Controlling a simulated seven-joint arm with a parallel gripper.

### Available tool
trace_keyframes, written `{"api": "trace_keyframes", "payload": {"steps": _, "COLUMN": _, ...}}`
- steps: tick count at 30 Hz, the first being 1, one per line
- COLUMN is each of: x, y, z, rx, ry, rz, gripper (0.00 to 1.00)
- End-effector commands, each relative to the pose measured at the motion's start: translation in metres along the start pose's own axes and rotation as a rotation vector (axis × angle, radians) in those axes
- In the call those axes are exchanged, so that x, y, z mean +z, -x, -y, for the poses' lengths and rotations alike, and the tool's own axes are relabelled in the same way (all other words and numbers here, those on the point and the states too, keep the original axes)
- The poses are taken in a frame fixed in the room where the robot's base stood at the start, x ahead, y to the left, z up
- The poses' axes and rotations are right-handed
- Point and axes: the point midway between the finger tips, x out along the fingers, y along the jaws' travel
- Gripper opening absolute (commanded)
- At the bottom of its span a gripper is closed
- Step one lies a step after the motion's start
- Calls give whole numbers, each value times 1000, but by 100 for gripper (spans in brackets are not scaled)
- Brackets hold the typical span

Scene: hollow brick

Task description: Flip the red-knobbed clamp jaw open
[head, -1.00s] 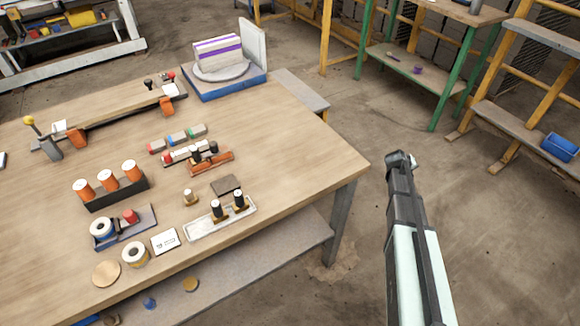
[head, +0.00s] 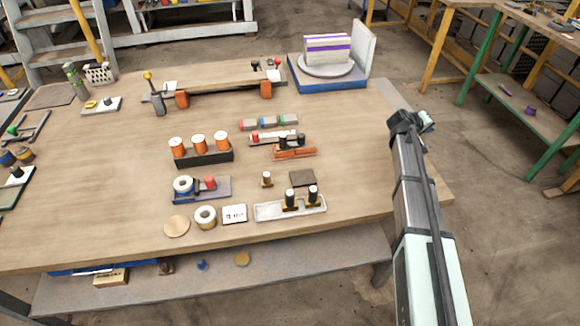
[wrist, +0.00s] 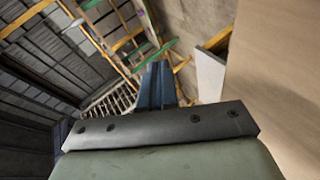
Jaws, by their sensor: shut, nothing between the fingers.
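The red-knobbed clamp jaw (head: 277,64) is at the back of the table, at the right end of a long wooden board (head: 215,87). Its red knob stands up close to a black-knobbed part. It is too small to tell how the jaw lies. My gripper (wrist: 157,86) shows in the wrist view as dark blue fingers, shut and empty. No clamp shows in that view. In the head view my arm rises at the right, over the table's right edge, well to the right of the clamp; its fingers cannot be made out there.
A yellow-knobbed lever (head: 148,77) stands at the board's left end. A blue-based turntable (head: 326,72) with an upright white panel stands right of the clamp. Orange spools (head: 199,145) and a white tray (head: 290,207) are nearer. The table's right side is mostly bare.

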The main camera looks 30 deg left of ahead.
Motion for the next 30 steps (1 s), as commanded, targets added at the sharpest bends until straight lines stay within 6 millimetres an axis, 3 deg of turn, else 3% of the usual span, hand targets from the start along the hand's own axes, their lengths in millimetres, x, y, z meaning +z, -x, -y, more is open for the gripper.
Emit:
{"api": "trace_keyframes", "payload": {"steps": 3, "x": -30, "y": 32, "z": 10, "rx": 1, "ry": -3, "rz": -27, "gripper": 0}}
{"api": "trace_keyframes", "payload": {"steps": 8, "x": -64, "y": 76, "z": 26, "rx": -7, "ry": -17, "rz": -58, "gripper": 0}}
{"api": "trace_keyframes", "payload": {"steps": 15, "x": -109, "y": 153, "z": 62, "rx": -43, "ry": -50, "rz": -100, "gripper": 0}}
{"api": "trace_keyframes", "payload": {"steps": 21, "x": -136, "y": 221, "z": 96, "rx": -86, "ry": -80, "rz": -127, "gripper": 0}}
{"api": "trace_keyframes", "payload": {"steps": 30, "x": -160, "y": 327, "z": 148, "rx": -162, "ry": -118, "rz": -160, "gripper": 0}}
